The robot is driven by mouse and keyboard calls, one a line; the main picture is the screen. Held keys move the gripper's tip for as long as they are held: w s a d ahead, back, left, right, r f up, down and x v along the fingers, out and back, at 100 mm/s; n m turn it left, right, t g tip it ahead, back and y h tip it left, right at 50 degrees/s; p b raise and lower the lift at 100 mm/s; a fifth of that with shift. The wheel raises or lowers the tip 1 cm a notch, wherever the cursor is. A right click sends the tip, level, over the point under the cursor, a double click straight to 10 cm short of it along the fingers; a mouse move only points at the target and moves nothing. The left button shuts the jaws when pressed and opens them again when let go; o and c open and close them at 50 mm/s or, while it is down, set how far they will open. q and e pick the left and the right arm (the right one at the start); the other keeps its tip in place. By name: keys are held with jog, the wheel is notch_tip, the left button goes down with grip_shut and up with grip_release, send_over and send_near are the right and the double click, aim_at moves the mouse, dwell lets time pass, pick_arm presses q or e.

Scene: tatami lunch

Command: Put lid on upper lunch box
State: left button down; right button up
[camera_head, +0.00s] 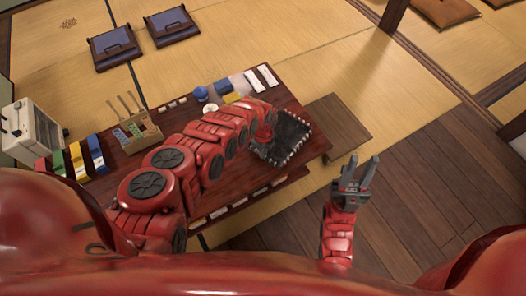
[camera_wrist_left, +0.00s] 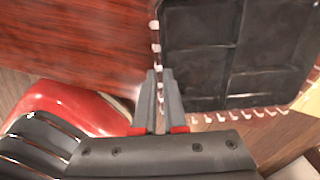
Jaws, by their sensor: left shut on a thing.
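A flat black rectangular piece with raised dividing lines and a pale beaded edge, seemingly the lid (camera_head: 283,138), is near the right end of the dark red table. It fills the upper right of the left wrist view (camera_wrist_left: 235,50). My left gripper (camera_wrist_left: 162,78) is shut on its near left corner area; its fingertips (camera_head: 262,140) are hard to make out in the head view. My right gripper (camera_head: 360,166) is open and empty, to the right of the table over the floor. I cannot make out the upper lunch box separately; my left arm and the black piece cover part of the table.
On the table (camera_head: 300,170) are a blue jar (camera_head: 201,94), a white cup (camera_head: 210,108), a yellow block (camera_head: 231,98), pale pieces (camera_head: 262,77) and a wooden caddy (camera_head: 137,130). A low wooden stand (camera_head: 338,125) is to the right. Coloured upright items (camera_head: 76,160) stand at left.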

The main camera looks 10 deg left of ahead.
pick_arm(q)
jog(key=shift+c, duration=1.8)
grip_release()
notch_tip(320, 180, up, 8)
jog(key=p, duration=0.6)
